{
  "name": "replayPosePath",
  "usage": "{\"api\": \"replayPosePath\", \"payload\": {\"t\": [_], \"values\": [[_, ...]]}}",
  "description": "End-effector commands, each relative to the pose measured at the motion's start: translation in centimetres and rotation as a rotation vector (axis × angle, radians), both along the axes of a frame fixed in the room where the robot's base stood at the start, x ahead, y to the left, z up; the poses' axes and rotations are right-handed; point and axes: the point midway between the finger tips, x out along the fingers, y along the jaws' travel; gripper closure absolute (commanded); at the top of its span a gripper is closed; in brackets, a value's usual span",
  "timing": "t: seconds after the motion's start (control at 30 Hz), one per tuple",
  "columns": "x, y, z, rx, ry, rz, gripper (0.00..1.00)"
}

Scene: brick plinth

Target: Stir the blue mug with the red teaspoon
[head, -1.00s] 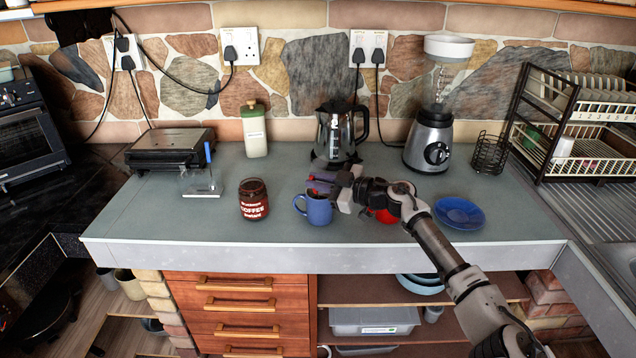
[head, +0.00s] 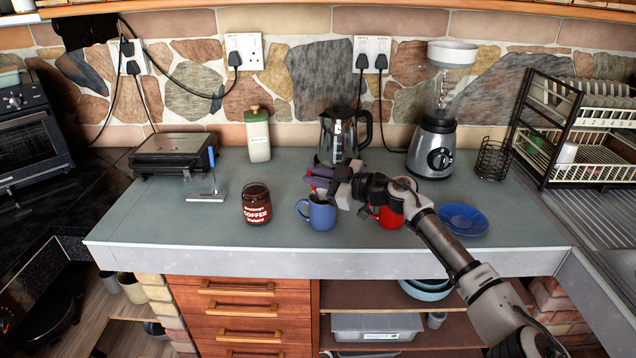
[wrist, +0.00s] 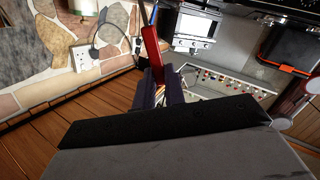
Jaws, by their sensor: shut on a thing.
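The blue mug (head: 322,214) stands upright on the grey-green counter, its handle to the left. My gripper (head: 318,177) is just behind and above the mug's rim in the head view. The wrist view shows my gripper (wrist: 160,88) with its dark fingers shut on the red teaspoon (wrist: 152,48), a flat red strip sticking out past the fingertips. In the head view only small red bits show at the fingers, so I cannot tell whether the spoon's end is inside the mug.
A red mug (head: 390,218) is partly hidden behind my arm. A blue plate (head: 463,219) lies to its right. A coffee jar (head: 256,205) stands left of the blue mug. A kettle (head: 338,140) and a blender (head: 431,145) stand behind. The counter between jar and grill (head: 172,155) is partly clear.

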Motion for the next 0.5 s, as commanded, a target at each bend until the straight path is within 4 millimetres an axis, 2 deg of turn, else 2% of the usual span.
{"api": "replayPosePath", "payload": {"t": [0.5], "values": [[-1.4,0.8,3.9,-0.001,-0.002,0.0,1.0]]}}
